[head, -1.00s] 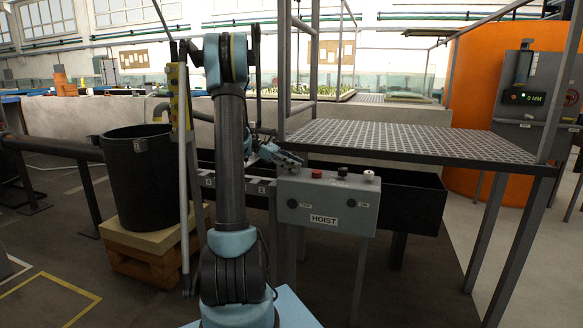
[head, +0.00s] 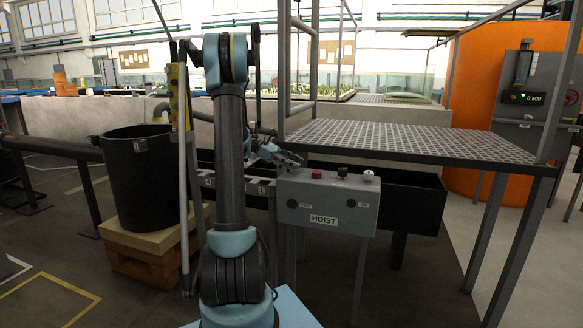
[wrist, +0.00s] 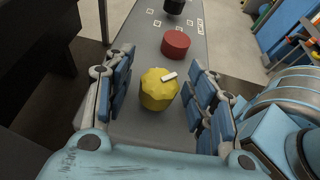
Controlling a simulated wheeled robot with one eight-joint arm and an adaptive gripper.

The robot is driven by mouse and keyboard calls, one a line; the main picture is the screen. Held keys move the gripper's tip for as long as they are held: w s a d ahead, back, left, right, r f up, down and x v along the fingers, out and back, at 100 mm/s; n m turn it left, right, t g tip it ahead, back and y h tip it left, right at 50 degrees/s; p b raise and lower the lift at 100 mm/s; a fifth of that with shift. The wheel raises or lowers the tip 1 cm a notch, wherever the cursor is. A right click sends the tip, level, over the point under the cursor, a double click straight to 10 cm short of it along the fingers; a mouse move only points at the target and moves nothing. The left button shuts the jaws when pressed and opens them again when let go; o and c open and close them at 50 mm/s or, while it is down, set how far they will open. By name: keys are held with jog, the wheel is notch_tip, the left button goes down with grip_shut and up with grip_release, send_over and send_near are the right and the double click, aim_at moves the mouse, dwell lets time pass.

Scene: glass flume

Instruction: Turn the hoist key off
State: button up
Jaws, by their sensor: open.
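The grey hoist box (head: 327,203), labelled HOIST, stands in front of me. In the wrist view, a yellow knob with a scalloped edge (wrist: 158,93) and a white bar on its top stands on the box's top face (wrist: 140,135). My gripper (wrist: 163,90) is open, one finger on each side of this knob, with gaps visible on both sides. In the head view my gripper (head: 290,159) is over the box's left end, and the yellow knob is hidden there. A red button (head: 316,173), a black knob (head: 342,171) and a pale-topped control (head: 369,177) stand further right.
The red button (wrist: 175,44) is close beyond the fingers in the wrist view. A grated platform (head: 410,140) on metal legs stands behind the box. A black bin (head: 140,180) stands on a pallet at the left.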

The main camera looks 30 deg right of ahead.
jog(key=v, duration=0.7)
jog(key=shift+w, duration=0.2)
jog(key=d+m+y, duration=0.1)
jog(key=m, duration=0.1)
jog(key=s+d+r+m+t+y, duration=0.1)
jog(key=m, duration=0.1)
jog(key=d+r+m+t+y, duration=0.1)
jog(key=m, duration=0.1)
jog(key=shift+s+d, duration=0.3)
jog(key=shift+d, duration=0.1)
jog(key=s+r+m+t+y, duration=0.2)
jog(key=r+m+t+y, duration=0.15)
jog(key=r+m, duration=0.5)
jog(key=s+r+m+t+y, duration=0.25)
jog(key=r+m+t, duration=0.2)
jog(key=m, duration=0.75)
jog(key=shift+n, duration=0.25)
jog(key=f, duration=1.1)
jog(key=w+f, duration=0.1)
jog(key=f, duration=0.4)
jog(key=shift+d+f, duration=0.4)
jog(key=shift+c, duration=0.2)
